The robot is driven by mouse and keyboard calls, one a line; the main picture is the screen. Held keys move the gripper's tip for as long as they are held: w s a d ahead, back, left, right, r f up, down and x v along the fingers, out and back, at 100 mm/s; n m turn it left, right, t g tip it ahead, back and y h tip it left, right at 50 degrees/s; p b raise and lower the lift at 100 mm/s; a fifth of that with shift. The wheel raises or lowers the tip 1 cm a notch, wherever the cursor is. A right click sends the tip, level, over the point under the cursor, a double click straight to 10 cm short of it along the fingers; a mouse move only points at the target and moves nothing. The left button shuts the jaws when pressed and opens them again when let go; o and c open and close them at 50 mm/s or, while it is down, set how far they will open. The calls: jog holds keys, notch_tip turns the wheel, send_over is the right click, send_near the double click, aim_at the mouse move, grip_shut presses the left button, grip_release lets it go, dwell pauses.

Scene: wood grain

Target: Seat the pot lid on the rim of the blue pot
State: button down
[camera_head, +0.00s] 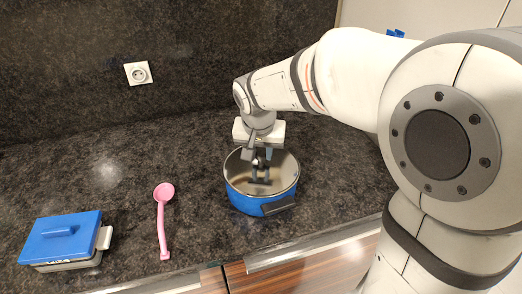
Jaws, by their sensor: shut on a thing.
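The blue pot (258,203) stands upright on the dark counter, with a dark side handle facing the front. My gripper (261,172) points down over the middle of the pot, its fingers close together and shut on a small dark part. I take this part to be the knob of the pot lid, which looks see-through, as the pot's pale inside shows around the fingers. The lid's edge does not stand out from the pot's rim, so I cannot tell whether it touches the rim or sits level. My wrist hides part of the pot's back edge.
A pink ladle (162,218) lies left of the pot. A box with a blue lid (62,238) stands at the front left. A wall socket (138,73) is on the back wall. The counter's front edge is close to the pot. Free counter lies behind the ladle.

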jog(key=c, duration=1.1)
grip_release()
jog(key=v, duration=0.7)
jog(key=shift+s+r, duration=0.15)
jog(key=shift+r, duration=0.25)
jog(key=shift+d, duration=0.15)
jog(key=shift+n+g+y, duration=0.3)
jog(key=shift+n+g, duration=0.1)
jog(key=shift+n, duration=0.5)
jog(key=s+d+f, duration=0.2)
jog(key=s+d, duration=0.3)
jog(key=s+d+f, duration=0.3)
jog(key=s+d, duration=0.1)
jog(key=s, duration=0.1)
jog(key=s+d+f, duration=0.3)
jog(key=s+d, duration=0.2)
jog(key=s, duration=0.1)
jog(key=shift+d, duration=0.35)
